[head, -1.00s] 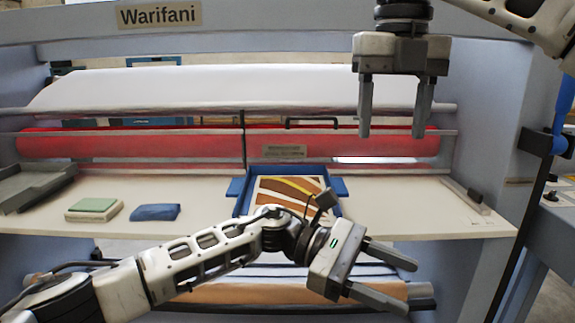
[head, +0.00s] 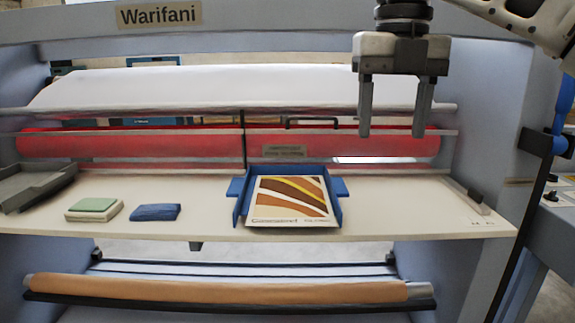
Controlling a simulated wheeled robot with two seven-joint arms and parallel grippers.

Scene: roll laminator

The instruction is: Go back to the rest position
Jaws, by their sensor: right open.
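My right gripper (head: 394,120) hangs from the upper right of the head view with its two fingers pointing down, apart and with nothing between them. It is in front of the red roller, above and to the right of the blue tray. My left gripper and arm are not in view. The roll laminator (head: 300,40) carries the sign "Warifani" and fills the picture. A printed sheet (head: 290,200) with brown, orange and yellow stripes lies in the blue tray (head: 338,187) on the pale feed table (head: 395,215).
A green-topped pad (head: 93,208) and a folded blue cloth (head: 155,212) lie left on the table. A grey tray (head: 35,187) is at the far left. The red roller (head: 200,143) spans behind. A brown roll (head: 220,290) sits below. The table right of the blue tray is clear.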

